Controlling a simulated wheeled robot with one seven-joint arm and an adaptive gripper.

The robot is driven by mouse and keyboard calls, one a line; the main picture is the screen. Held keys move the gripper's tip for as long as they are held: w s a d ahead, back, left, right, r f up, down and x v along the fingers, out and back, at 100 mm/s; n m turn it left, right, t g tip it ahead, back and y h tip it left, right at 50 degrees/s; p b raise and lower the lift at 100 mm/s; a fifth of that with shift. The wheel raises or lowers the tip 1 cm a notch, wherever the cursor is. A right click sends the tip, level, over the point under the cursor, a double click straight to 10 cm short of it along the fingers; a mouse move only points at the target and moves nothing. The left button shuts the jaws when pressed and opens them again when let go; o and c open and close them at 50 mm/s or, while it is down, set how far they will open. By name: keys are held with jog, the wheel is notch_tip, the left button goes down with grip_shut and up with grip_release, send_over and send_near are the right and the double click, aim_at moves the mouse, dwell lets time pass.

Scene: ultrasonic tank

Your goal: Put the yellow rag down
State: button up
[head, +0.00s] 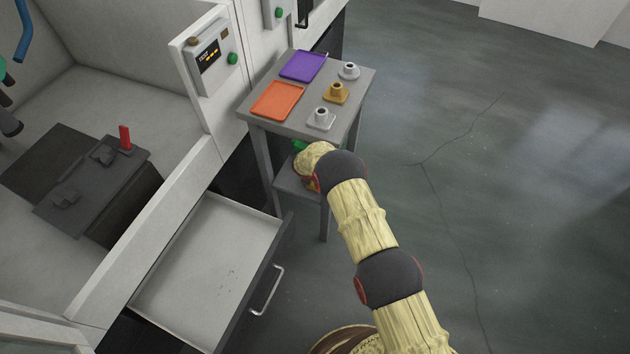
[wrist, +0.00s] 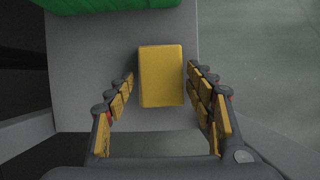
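The yellow rag (wrist: 161,78) looks like a folded rectangular block and shows in the wrist view, on a plain grey surface that appears to be the lower shelf (head: 287,178) of the small grey table. My gripper (wrist: 160,76) is open, with one finger on each side of the rag. A narrow gap shows between the rag and each finger. In the head view my own arm reaches in under the tabletop and hides the rag and the gripper's fingers.
A green object (wrist: 95,6) lies just beyond the rag. An open drawer (head: 213,262) stands to the left. The floor at right is clear.

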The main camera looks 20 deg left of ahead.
jog(key=p+v, duration=0.3)
jog(key=v, duration=0.3)
jog(key=shift+r, duration=0.35)
jog(key=shift+s+r, duration=0.3)
jog(key=shift+r, duration=0.2)
jog(key=shift+a, duration=0.1)
